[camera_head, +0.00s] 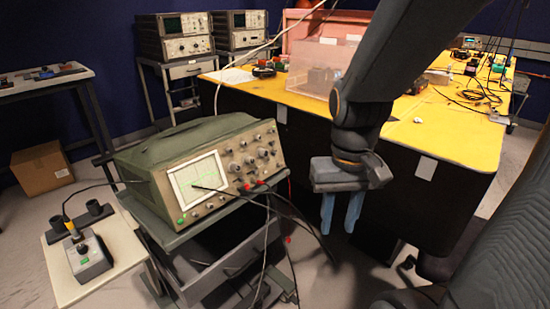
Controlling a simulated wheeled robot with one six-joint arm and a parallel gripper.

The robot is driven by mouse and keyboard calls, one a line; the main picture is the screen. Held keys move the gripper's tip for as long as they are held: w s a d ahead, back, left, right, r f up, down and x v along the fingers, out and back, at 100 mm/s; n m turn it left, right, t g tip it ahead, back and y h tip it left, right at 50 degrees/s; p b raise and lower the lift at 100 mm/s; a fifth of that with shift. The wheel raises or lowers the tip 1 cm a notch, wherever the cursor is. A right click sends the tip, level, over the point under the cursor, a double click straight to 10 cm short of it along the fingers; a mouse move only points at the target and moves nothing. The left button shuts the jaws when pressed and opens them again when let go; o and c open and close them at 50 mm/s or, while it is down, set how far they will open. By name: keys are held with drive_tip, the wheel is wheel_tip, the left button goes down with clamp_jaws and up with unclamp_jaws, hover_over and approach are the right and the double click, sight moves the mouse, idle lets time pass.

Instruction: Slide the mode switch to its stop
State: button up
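A green oscilloscope (200,165) with a lit screen, several knobs and small controls stands on a grey cart. A small grey control box (88,258) with a green button and a yellow-and-black part on top sits on a pale stand at the lower left. I cannot tell which small control is the mode switch; they are too small to make out. My gripper (341,212) hangs to the right of the oscilloscope, fingers pointing down. Its two blue-grey fingers are apart with nothing seen between them. It appears clear of both devices.
Black cables (270,215) hang from the oscilloscope's front over the cart (190,235). A yellow-topped bench (450,130) with a clear box (318,70) stands behind my arm.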

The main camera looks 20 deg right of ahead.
idle(0.4)
drive_tip(key=c, duration=0.4)
drive_tip(key=shift+c, duration=0.2)
